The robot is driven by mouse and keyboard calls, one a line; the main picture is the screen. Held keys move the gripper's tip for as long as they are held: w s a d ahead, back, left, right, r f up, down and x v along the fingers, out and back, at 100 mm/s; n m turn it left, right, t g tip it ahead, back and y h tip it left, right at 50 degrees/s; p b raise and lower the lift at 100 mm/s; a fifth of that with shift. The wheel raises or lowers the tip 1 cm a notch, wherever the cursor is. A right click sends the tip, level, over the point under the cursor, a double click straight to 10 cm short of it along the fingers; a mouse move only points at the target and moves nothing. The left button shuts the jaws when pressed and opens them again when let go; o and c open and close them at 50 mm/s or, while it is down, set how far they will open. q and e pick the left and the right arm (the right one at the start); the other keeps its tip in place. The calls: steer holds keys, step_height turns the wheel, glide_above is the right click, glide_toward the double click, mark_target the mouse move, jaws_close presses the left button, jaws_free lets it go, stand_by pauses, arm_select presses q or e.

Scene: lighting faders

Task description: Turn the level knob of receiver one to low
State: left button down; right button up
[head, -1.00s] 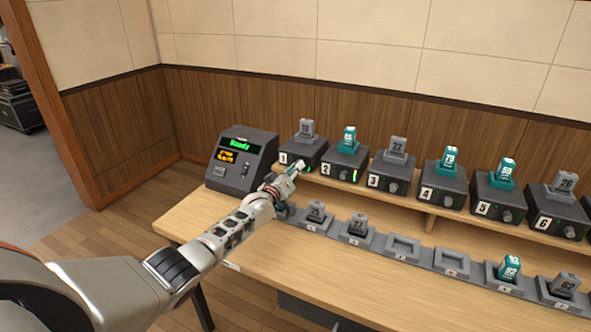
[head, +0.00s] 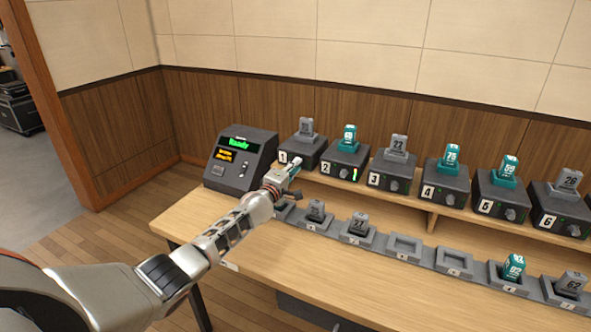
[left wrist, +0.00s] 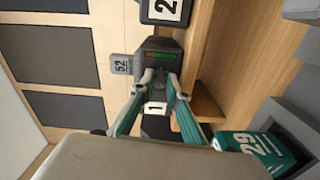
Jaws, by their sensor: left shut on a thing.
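Receiver one (head: 309,147) is the dark box with the label 1 at the left end of the raised shelf, with a grey pack standing in its top. In the left wrist view receiver one (left wrist: 160,55) shows a small lit orange and green level bar. My left gripper (head: 294,166) is at its front face, and its two fingers (left wrist: 158,84) close in on the lower front there. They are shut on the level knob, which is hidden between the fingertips. My right gripper is in neither view.
Receiver two (head: 345,160) stands close on the right, with more receivers along the shelf. A console (head: 240,160) with a lit display stands just left. Below, a row of charging slots (head: 403,246) holds several packs. The wooden table (head: 270,262) is clear in front.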

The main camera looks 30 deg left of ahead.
arm_select(q)
steer(key=shift+n, duration=0.5)
steer(key=c, duration=2)
jaws_free()
steer(key=shift+o, duration=0.2)
steer(key=s, duration=0.8)
